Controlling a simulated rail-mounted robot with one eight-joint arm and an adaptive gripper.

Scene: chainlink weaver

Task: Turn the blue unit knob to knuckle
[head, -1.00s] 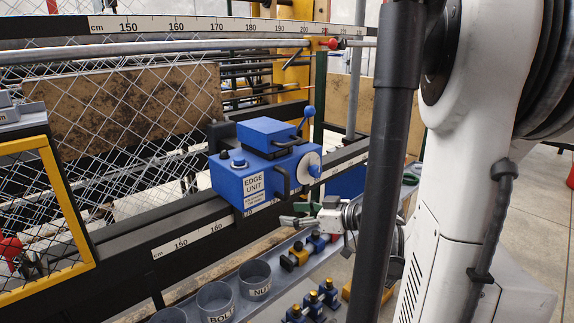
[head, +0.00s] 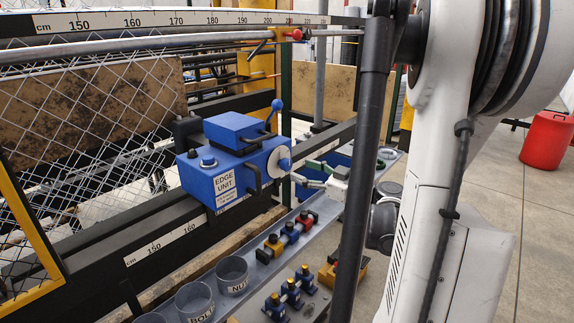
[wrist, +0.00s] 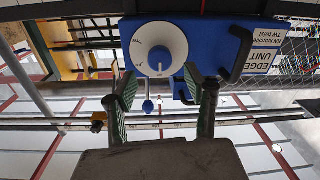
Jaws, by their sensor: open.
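The blue edge unit (head: 222,178) sits on the black rail, with its label facing front. On its right end is a white dial (head: 274,168) with a blue knob (head: 285,163).
A lever with a blue ball (head: 277,104) rises behind the dial. Below are grey cups (head: 232,275) and a tray with several small blue, yellow and red fittings (head: 290,232). Chain-link mesh stands at left.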

